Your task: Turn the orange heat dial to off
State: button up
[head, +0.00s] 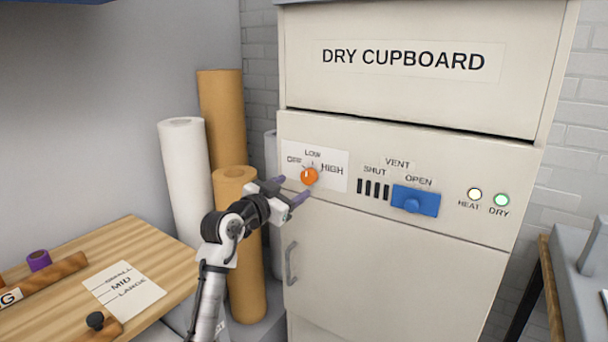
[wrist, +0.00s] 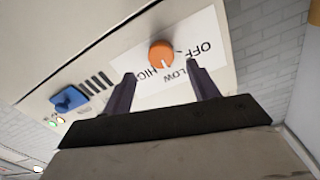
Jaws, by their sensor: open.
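The orange heat dial (head: 309,176) sits on a white label marked OFF, LOW and HIGH on the front of the dry cupboard (head: 400,240). Its pale pointer mark appears to face LOW. My gripper (head: 286,190) is open and empty, in front of the cupboard and just lower left of the dial in the head view. In the wrist view the dial (wrist: 161,54) shows between and beyond the two dark fingertips (wrist: 161,72), with no contact visible. The wrist view is roughly upside down.
A blue vent slider (head: 415,201) sits at OPEN, right of the dial. HEAT (head: 474,194) and DRY (head: 501,200) lamps are farther right. Paper rolls (head: 220,110) stand left of the cupboard. A wooden bench (head: 110,250) is at lower left. A door handle (head: 291,263) sits below.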

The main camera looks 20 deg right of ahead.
aim_at(307, 179)
jog(key=p+x, duration=0.1)
jog(key=x, duration=0.5)
jog(key=shift+w+d+p, duration=0.25)
jog(key=shift+w+p, duration=0.05)
jog(key=shift+p, duration=0.05)
jog(key=c, duration=1)
jog(key=shift+n, duration=0.3)
jog(key=n+p, duration=0.1)
jog(key=n, duration=0.4)
jog(key=shift+d, duration=0.1)
jog(key=n+p, duration=0.2)
jog(key=n, duration=0.4)
jog(key=shift+s+p, duration=0.1)
jog(key=shift+p, duration=0.3)
jog(key=shift+n, duration=0.4)
